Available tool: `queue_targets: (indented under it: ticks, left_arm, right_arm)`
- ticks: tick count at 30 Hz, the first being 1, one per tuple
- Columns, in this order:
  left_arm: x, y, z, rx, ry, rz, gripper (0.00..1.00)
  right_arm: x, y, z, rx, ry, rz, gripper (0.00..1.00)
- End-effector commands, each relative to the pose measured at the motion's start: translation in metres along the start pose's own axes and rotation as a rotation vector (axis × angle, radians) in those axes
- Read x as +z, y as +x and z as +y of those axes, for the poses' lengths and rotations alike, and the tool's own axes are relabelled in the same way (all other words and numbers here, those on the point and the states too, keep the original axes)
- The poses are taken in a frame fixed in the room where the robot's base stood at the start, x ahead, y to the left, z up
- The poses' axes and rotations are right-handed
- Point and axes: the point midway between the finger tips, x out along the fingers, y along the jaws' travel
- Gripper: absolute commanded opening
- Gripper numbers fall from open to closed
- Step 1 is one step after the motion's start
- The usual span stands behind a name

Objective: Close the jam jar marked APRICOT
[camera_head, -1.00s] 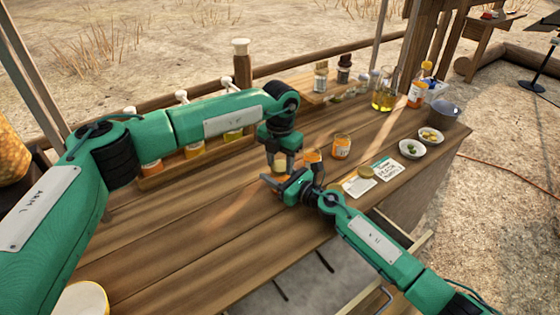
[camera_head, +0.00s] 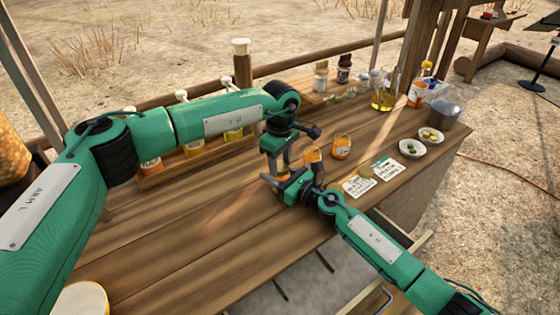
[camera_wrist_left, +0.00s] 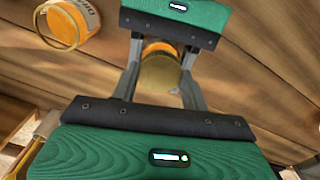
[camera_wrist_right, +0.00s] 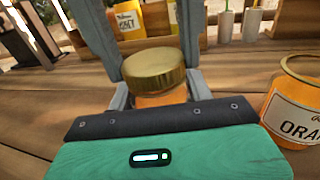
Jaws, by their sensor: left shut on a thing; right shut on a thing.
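An orange jar (camera_wrist_right: 160,98) with a gold lid (camera_wrist_right: 153,70) on its top stands upright between my grippers. My left gripper (camera_head: 281,163) reaches down from above and is shut on the lid, which also shows in the left wrist view (camera_wrist_left: 160,73). My right gripper (camera_head: 279,177) comes in level from the right and is shut on the jar's body below the lid. The jar's label is hidden, so I cannot read its name. Whether the lid is fully tight cannot be seen.
A jar labelled ORAN... (camera_wrist_right: 293,105) stands close on the right in the right wrist view. Another jar (camera_head: 341,146) stands behind it. A loose gold lid (camera_head: 365,171) lies by paper cards (camera_head: 388,169). Small bowls (camera_head: 431,135) are further right.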

Motion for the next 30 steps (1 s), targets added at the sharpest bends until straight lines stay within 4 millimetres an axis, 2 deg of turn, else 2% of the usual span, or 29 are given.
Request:
queue_targets:
  ticks: [9, 14, 15, 17, 26, 30]
  left_arm:
    - [-0.001, -0.001, 0.001, 0.003, 0.472, 0.003, 0.18]
    - [-0.001, -0.001, 0.001, 0.003, 0.47, 0.003, 0.18]
    - [-0.001, -0.001, 0.001, 0.003, 0.469, 0.003, 0.53]
    - [-0.001, 0.0, 0.001, 0.002, 0.469, 0.002, 0.65]
    - [0.0, -0.001, 0.0, 0.001, 0.469, 0.001, 0.67]
    - [0.0, -0.01, 0.001, 0.002, 0.469, 0.002, 0.67]
  right_arm:
    - [-0.001, 0.0, 0.001, 0.002, 0.0, 0.001, 0.0]
    - [-0.001, 0.0, 0.001, 0.002, 0.0, 0.001, 0.0]
    - [-0.001, 0.0, 0.001, 0.002, 0.0, 0.001, 0.0]
    - [-0.001, 0.0, 0.001, 0.002, 0.0, 0.001, 0.0]
    - [-0.001, 0.0, 0.001, 0.001, 0.001, 0.001, 0.0]
    - [-0.001, 0.0, 0.001, 0.001, 0.001, 0.001, 0.0]
